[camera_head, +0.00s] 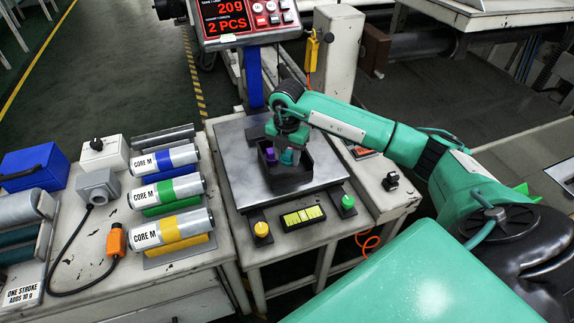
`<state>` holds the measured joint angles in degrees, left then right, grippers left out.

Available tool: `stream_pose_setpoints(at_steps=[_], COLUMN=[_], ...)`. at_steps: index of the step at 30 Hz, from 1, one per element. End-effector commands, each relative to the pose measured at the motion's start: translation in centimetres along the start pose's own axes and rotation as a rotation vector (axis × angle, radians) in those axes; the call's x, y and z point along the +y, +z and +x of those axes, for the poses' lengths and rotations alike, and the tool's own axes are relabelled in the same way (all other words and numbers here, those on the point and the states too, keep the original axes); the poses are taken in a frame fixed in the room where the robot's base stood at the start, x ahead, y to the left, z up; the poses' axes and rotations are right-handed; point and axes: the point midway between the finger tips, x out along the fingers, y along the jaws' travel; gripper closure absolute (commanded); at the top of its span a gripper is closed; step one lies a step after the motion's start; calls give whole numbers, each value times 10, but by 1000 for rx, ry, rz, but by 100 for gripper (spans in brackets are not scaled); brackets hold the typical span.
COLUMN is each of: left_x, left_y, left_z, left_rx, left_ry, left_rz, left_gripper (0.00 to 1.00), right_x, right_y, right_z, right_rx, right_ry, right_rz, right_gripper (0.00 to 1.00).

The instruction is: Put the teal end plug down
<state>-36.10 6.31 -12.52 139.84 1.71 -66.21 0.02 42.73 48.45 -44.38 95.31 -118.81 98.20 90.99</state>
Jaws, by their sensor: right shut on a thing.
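My right gripper (287,147) points down over a small black open box (285,183) on the scale's grey metal plate. It is shut on the teal end plug (288,157), which is at the box's opening, partly hidden by the fingers. Whether the plug touches the box floor cannot be told. A purple plug (270,155) lies in the box just left of the teal one. My left gripper does not show.
The scale plate (235,160) is bare around the box. Its red display (228,15) reads 209 and 2 PCS. A yellow button (262,229) and a green button (347,202) stand in front. Several labelled core rolls (165,192) lie on the left table.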

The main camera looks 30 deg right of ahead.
Motion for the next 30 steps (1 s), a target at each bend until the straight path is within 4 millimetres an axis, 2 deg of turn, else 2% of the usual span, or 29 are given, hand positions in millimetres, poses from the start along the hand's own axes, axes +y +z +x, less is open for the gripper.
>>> stream_pose_setpoints(at_steps=[9, 20, 21, 22, 30], left_x=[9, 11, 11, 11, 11], left_y=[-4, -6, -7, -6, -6], left_z=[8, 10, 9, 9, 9], left_rx=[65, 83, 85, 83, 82], left_ry=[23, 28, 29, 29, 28], left_rz=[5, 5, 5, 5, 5], left_gripper=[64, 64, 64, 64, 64], right_x=[0, 0, 0, 0, 0], right_y=[-1, 0, 0, 0, 0], right_z=[41, 44, 44, 44, 43], right_rx=[1, 1, 1, 1, 1], right_ry=[0, 0, 0, 0, 0], right_rz=[0, -1, -1, -1, -1], right_gripper=[79, 79, 52, 49, 49])
